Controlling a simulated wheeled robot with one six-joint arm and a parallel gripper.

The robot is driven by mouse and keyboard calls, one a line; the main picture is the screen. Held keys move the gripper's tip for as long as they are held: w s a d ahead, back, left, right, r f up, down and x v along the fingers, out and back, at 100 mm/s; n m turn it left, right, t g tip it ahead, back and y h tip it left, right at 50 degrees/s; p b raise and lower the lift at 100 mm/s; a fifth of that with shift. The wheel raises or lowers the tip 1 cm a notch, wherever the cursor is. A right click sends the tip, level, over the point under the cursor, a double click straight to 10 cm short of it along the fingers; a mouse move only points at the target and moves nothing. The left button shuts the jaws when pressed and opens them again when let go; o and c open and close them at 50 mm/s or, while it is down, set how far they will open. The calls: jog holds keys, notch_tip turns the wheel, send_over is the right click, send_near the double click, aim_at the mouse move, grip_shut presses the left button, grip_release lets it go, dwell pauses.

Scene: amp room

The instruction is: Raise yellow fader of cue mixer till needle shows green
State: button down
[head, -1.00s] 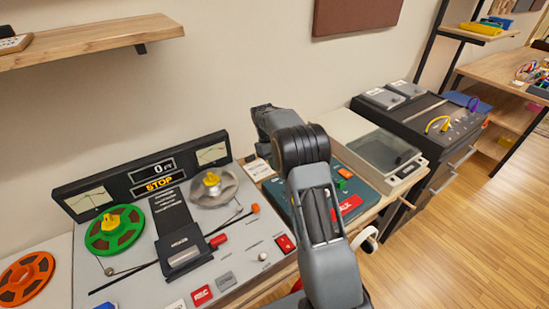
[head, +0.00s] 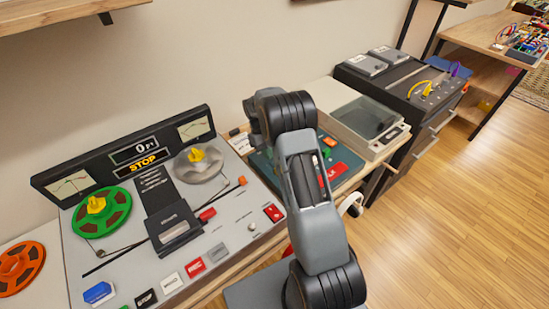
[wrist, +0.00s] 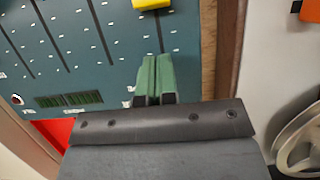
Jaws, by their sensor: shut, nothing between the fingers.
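The cue mixer is a dark teal panel (head: 262,165) between the tape deck and a lidded unit in the head view, partly covered by my arm. In the wrist view its panel (wrist: 90,50) shows dark fader slots and small white marks. The yellow fader cap (wrist: 152,4) is at the top edge, partly cut off. My gripper (wrist: 155,62) is shut and empty, its two green fingers side by side over the panel. The fingertips are just below the yellow cap in the picture, apart from it. In the head view my arm hides the fingers. I cannot make out the mixer's needle.
The tape deck (head: 218,235), with green and grey reels and two needle meters, stands left of the mixer. A unit with a clear lid (head: 362,113) stands to the right. A red button (wrist: 52,131) is on the mixer's near side. Open floor lies at right.

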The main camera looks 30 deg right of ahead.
jog(key=shift+s+d+r, duration=0.1)
jog(key=shift+s+d, duration=0.1)
jog(key=shift+s, duration=0.75)
jog(key=shift+s+d+r, duration=0.1)
jog(key=shift+s+d, duration=0.1)
jog(key=shift+s, duration=0.7)
jog(key=shift+s+d+p, duration=0.2)
jog(key=shift+s+p, duration=0.1)
jog(key=shift+s, duration=0.3)
jog(key=shift+a, duration=0.2)
jog(key=shift+w+a, duration=0.1)
jog(key=shift+w, duration=0.1)
